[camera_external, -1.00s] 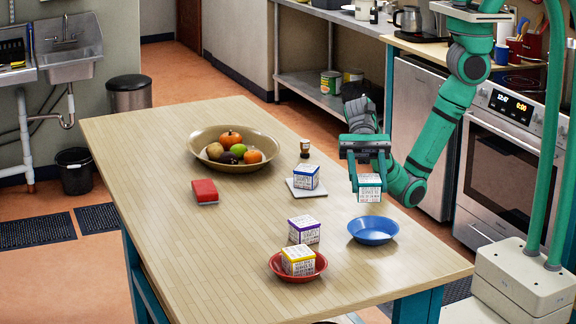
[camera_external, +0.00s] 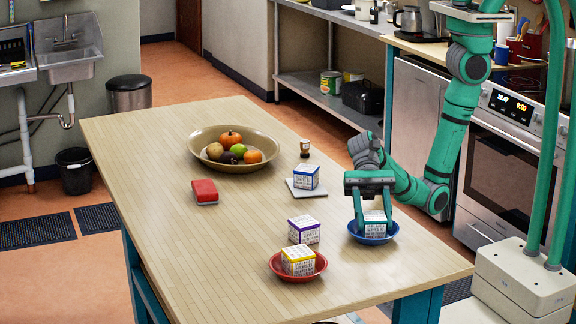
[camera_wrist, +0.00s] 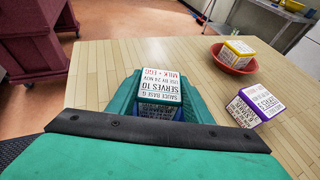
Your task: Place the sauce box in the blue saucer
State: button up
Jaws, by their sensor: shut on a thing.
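The sauce box (camera_external: 374,224) is a small white carton with printed text. In the wrist view the box (camera_wrist: 160,88) sits between my fingers, with "SAUCE BASE" lettering on it. My gripper (camera_external: 373,216) points down and is shut on it. The blue saucer (camera_external: 362,238) is on the right part of the table, and the box is inside its rim. I cannot tell whether the box's underside touches the saucer. In the wrist view my fingers and the box hide most of the saucer.
A red saucer (camera_external: 275,267) holds a yellow-edged box (camera_external: 298,260). A purple-edged box (camera_external: 304,229) stands behind it. A blue-edged box (camera_external: 306,177) is on a light square (camera_external: 293,189). A fruit bowl (camera_external: 197,140) and a red block (camera_external: 205,191) are further left.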

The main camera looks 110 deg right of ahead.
jog(key=shift+f, duration=0.1)
jog(key=o, duration=1.1)
jog(key=shift+o, duration=0.2)
jog(key=shift+d+r, duration=0.15)
jog(key=shift+r, duration=0.05)
jog(key=v, duration=1.1)
jog(key=shift+s+d+r, duration=0.15)
jog(key=shift+d+r, duration=0.05)
jog(key=shift+d, duration=0.05)
